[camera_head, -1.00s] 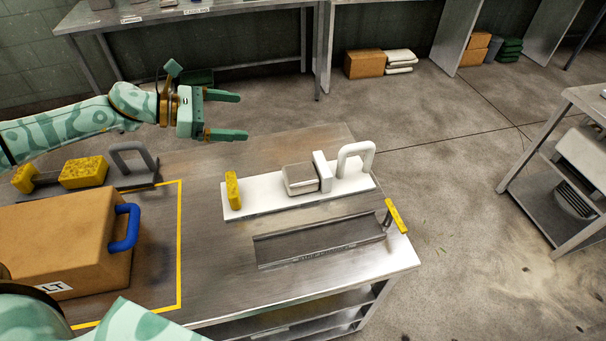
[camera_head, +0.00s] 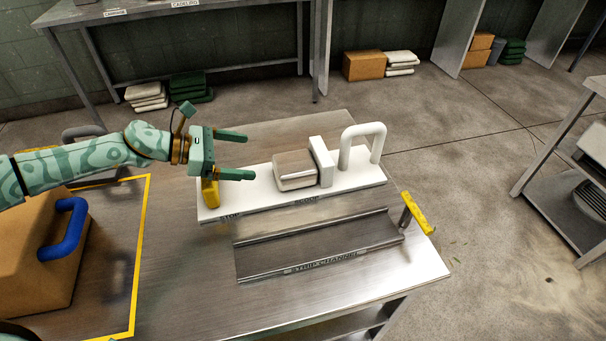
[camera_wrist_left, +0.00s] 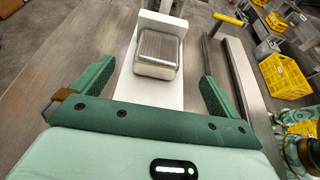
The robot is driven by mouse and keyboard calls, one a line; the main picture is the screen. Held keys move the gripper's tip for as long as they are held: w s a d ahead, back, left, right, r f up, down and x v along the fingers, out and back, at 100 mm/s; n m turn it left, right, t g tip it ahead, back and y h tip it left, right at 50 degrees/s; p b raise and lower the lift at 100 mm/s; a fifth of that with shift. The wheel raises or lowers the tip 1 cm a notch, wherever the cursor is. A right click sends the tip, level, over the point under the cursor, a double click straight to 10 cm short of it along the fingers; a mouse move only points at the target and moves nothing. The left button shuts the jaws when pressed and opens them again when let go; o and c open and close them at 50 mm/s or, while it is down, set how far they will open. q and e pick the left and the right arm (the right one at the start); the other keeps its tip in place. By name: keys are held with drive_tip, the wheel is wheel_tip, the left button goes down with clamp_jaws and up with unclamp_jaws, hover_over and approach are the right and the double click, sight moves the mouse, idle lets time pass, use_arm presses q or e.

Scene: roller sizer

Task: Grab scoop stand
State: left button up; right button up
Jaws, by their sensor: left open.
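The scoop stand is a white base (camera_head: 248,200) on the metal table, with a yellow block (camera_head: 210,193) at its left end, a metal scoop box (camera_head: 295,170) against a white upright plate, and a white loop handle (camera_head: 362,146) at its right end. My left gripper (camera_head: 240,155) is open and empty, above the stand's left part, its fingers pointing right toward the metal box. In the left wrist view the metal box (camera_wrist_left: 158,53) lies ahead, between the lines of the two open fingers (camera_wrist_left: 155,85).
A grey strip channel (camera_head: 320,247) with a yellow-topped lever (camera_head: 417,213) lies in front of the stand. An orange-brown box (camera_head: 35,255) with a blue handle stands at the left inside yellow tape. Bare tabletop lies between them.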

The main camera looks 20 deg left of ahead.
sight(295, 161)
use_arm(q)
drive_tip(key=b+x, duration=0.1)
drive_tip(key=x, duration=1.2)
drive_tip(key=shift+w, duration=0.1)
drive_tip(key=shift+r, duration=0.1)
drive_tip(key=c, duration=1.4)
